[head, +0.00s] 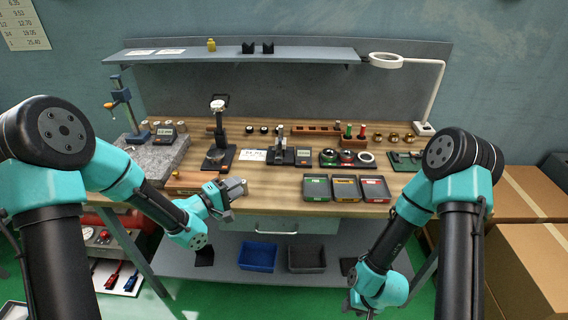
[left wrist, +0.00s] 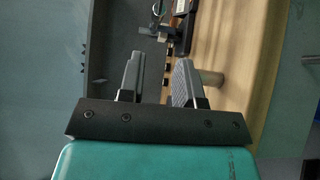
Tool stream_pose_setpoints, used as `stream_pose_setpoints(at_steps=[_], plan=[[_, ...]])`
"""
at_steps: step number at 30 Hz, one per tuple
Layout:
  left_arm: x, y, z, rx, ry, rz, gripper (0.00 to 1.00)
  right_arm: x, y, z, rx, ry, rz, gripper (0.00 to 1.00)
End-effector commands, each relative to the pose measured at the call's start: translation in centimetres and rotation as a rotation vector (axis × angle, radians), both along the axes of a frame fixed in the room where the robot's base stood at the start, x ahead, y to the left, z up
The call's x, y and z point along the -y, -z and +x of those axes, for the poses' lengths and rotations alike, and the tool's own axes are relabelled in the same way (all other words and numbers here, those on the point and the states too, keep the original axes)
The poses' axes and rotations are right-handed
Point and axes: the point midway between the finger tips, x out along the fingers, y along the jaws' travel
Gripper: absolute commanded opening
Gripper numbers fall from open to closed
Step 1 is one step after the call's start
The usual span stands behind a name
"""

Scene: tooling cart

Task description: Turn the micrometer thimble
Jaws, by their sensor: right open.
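A small grey upright instrument (head: 281,145) on a black base stands mid-bench beside a digital readout (head: 303,155). It looks like the micrometer in its stand, but its thimble is too small to make out. What seems the same instrument shows ahead of the fingers in the left wrist view (left wrist: 170,38). My left gripper (head: 238,188) is over the bench's front edge, left of the instrument and apart from it. Its two fingers (left wrist: 155,85) are spread with nothing between them. My right gripper (head: 362,306) hangs low before the bench, open, partly cut off by the frame.
A dial gauge stand (head: 219,140) stands behind my left gripper. Three bins, green (head: 316,188), yellow (head: 346,188) and red (head: 375,188), line the front edge. A granite block (head: 155,157) is at left. A shelf (head: 235,56) spans above.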

Motion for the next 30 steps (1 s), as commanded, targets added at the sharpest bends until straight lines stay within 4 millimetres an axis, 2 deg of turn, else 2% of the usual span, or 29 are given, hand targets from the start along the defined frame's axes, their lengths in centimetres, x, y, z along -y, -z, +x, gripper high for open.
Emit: stream_pose_setpoints(at_steps=[8, 14, 30], plan=[[0.0, 0.0, 0.0, 0.000, 0.000, 0.001, 0.32, 0.0, 0.0, 0.0, 0.000, 0.000, 0.000, 0.43], [0.8, 0.1, 0.7, 0.001, 0.001, 0.002, 0.32, 0.0, 0.0, 0.0, 0.000, 0.000, 0.000, 0.43], [7.2, 0.1, 6.2, 0.002, 0.002, 0.003, 0.32, 0.0, 0.0, 0.0, 0.000, 0.000, 0.000, 0.43]])
